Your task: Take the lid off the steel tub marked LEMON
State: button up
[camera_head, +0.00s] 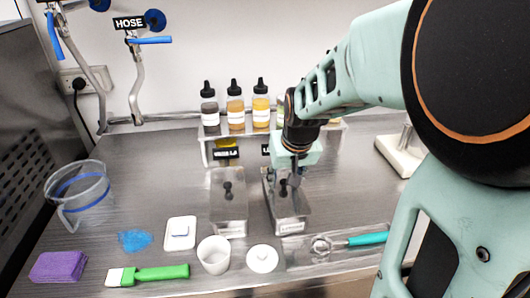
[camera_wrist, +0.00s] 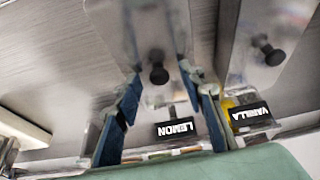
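The LEMON steel tub (camera_head: 292,227) is the right one of two narrow tubs on the counter. Its flat steel lid (camera_head: 289,208) is on, with a black knob (camera_wrist: 158,75). The LEMON sign (camera_wrist: 175,128) appears upside down in the wrist view and is mostly hidden by my arm in the head view. My gripper (camera_head: 290,180) points down over this lid. In the wrist view its two fingers (camera_wrist: 168,90) are apart, with the knob showing between them and no finger visibly touching it. I cannot tell the height of the fingertips above the lid.
The lidded VANILLA tub (camera_head: 228,229) stands close on the left. Behind are bottles (camera_head: 235,115) on a rack. In front lie a white cup (camera_head: 214,256), a round white lid (camera_head: 262,259), a green-handled brush (camera_head: 150,274) and a teal-handled scoop (camera_head: 367,239).

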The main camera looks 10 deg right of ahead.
jog(key=shift+r, duration=0.1)
jog(key=shift+c, duration=0.3)
grip_shut()
jog(key=shift+r, duration=0.1)
